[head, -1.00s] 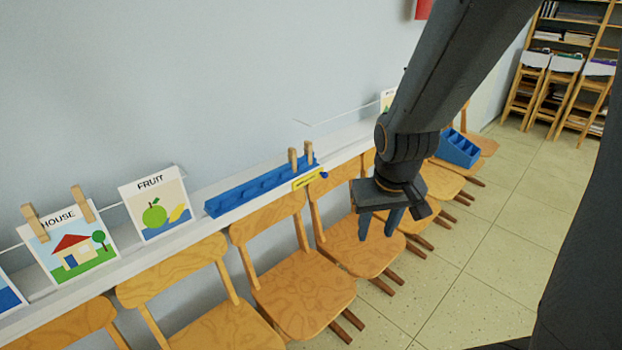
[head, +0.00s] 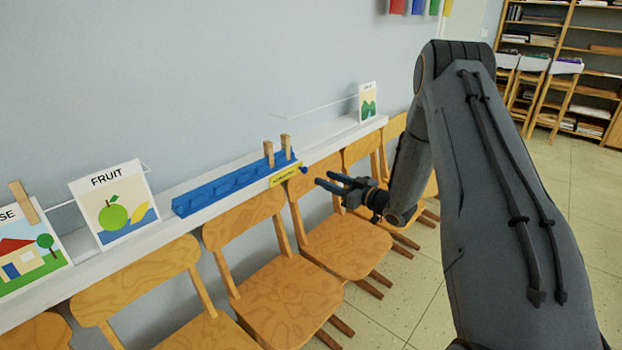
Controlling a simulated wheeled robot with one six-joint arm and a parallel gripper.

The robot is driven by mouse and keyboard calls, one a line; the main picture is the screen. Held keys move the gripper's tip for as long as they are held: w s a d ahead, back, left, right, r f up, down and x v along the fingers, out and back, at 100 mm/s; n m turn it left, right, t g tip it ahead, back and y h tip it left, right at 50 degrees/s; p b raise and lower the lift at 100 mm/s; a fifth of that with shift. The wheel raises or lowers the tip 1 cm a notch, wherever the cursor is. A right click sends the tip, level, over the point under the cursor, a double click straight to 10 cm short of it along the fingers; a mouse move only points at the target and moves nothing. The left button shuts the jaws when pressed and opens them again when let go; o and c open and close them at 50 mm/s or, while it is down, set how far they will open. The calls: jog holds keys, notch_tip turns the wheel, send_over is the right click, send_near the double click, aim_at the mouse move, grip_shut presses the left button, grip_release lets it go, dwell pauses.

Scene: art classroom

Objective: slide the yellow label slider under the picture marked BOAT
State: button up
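The yellow label slider (head: 284,176) sits on the front edge of the white ledge (head: 137,241), with a dark blue knob at its right end. My gripper (head: 321,179) points left toward the slider, close to the knob in the picture. Its two fingers are apart with nothing between them; I cannot tell whether a finger touches the knob. The FRUIT picture (head: 114,205) stands left of the slider. A picture ending in "SE" (head: 25,255) is cut by the left edge. A picture with green shapes (head: 368,102) stands farther right, its word unreadable. No picture readable as BOAT shows.
A blue rail-like tray (head: 222,187) lies on the ledge behind the slider, with two wooden pegs (head: 268,154) at its right end. Several wooden chairs (head: 283,296) stand along the ledge below. Shelves (head: 590,60) stand at the back right. The floor at right is open.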

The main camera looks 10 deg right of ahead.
aim_at(306, 171)
jog(key=shift+y, duration=0.4)
jog(key=shift+p+x, duration=0.65)
jog(key=shift+x, duration=3.15)
jog(key=shift+a+f, duration=0.1)
jog(key=shift+f, duration=0.05)
grip_shut()
